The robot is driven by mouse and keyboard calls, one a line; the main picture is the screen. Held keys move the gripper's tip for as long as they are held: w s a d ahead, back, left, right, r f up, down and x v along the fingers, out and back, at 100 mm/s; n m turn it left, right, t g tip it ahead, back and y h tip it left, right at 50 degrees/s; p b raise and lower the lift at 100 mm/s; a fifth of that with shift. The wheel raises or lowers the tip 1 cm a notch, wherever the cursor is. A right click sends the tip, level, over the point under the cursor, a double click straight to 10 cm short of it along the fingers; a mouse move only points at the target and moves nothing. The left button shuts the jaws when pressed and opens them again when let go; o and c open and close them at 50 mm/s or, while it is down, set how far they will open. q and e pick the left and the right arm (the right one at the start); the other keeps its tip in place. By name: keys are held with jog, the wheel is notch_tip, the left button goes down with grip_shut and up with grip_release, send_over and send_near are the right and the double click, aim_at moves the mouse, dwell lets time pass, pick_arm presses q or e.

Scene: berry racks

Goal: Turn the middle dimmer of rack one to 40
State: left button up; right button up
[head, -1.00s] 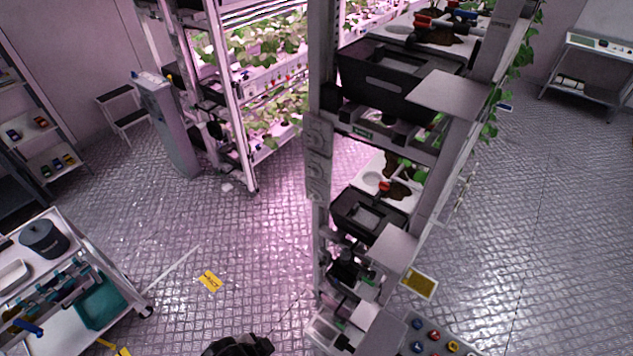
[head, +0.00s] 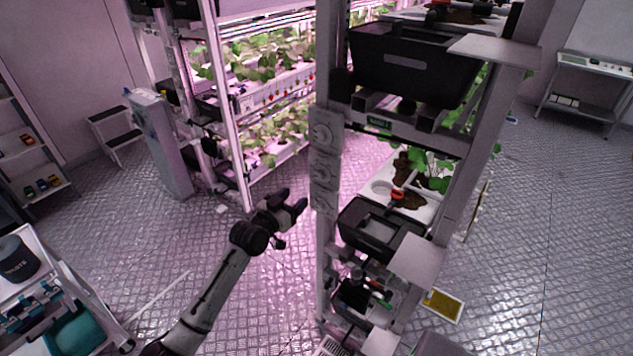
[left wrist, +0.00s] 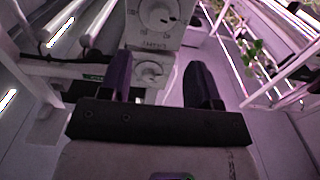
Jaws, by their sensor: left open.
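A narrow grey dimmer panel on the near rack's post carries three round dials in a column in the head view. The middle dimmer (head: 324,169) sits between the upper dial (head: 323,135) and the lower dial (head: 324,201). My left gripper (head: 293,200) is open and empty, left of the panel at about the lower dial's height, apart from it. In the left wrist view, one pale dial (left wrist: 150,73) shows between the open fingers and a larger one (left wrist: 158,14) above; I cannot tell which dials these are. Their settings are unreadable. My right gripper is out of view.
Black bins (head: 410,62) and white shelf plates jut from the near rack, right of the panel. A second planted rack (head: 232,130) stands behind. A trolley (head: 100,322) stands at lower left. Open floor lies left of the panel.

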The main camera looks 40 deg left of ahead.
aim_at(318, 178)
pick_arm(q)
jog(key=w, duration=0.9)
jog(key=shift+w+a, duration=0.2)
jog(key=shift+w, duration=0.05)
jog(key=shift+w+b, duration=0.3)
jog(key=shift+w, duration=0.5)
jog(key=shift+c, duration=0.4)
jog(key=c, duration=0.8)
jog(key=shift+c, duration=0.2)
